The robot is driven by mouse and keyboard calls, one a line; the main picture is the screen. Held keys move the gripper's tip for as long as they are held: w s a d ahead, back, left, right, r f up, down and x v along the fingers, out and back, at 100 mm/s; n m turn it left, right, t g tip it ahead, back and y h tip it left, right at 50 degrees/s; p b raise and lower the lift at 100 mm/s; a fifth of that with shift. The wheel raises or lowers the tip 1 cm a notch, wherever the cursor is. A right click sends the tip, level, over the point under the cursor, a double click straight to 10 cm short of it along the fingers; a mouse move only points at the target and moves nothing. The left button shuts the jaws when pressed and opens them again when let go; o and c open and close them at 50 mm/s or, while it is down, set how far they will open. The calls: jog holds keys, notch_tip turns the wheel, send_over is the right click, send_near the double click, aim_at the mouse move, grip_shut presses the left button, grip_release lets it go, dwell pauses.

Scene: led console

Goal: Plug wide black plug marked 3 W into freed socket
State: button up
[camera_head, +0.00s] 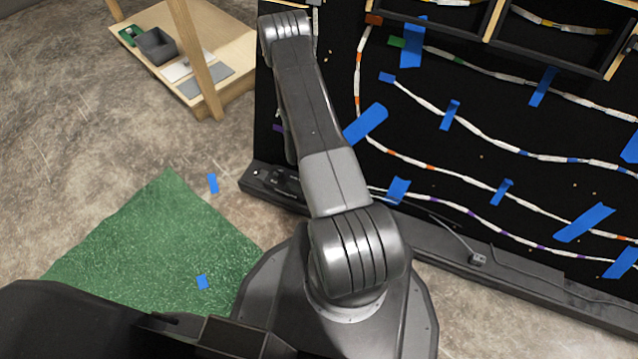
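A small dark grey plug-like piece (478,259) lies at the end of a thin cord on the ledge at the foot of the black board. I cannot read any marking on it, so I cannot tell whether it is the wide plug marked 3 W. A dark strip-like fitting (272,176) sits at the left end of the ledge, partly hidden by my arm. No socket shows clearly. My arm rises from the lower middle toward the board's upper left. My gripper is not visible.
The black board (440,170) carries white LED strips held by blue tape (585,222). Its ledge (520,277) runs along the bottom. A green mat (150,245) lies on the concrete floor at left. A wooden bench (130,18) with a grey box (156,46) stands behind.

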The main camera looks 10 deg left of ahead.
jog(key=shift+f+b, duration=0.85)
jog(key=shift+b, duration=0.5)
dwell(1.5)
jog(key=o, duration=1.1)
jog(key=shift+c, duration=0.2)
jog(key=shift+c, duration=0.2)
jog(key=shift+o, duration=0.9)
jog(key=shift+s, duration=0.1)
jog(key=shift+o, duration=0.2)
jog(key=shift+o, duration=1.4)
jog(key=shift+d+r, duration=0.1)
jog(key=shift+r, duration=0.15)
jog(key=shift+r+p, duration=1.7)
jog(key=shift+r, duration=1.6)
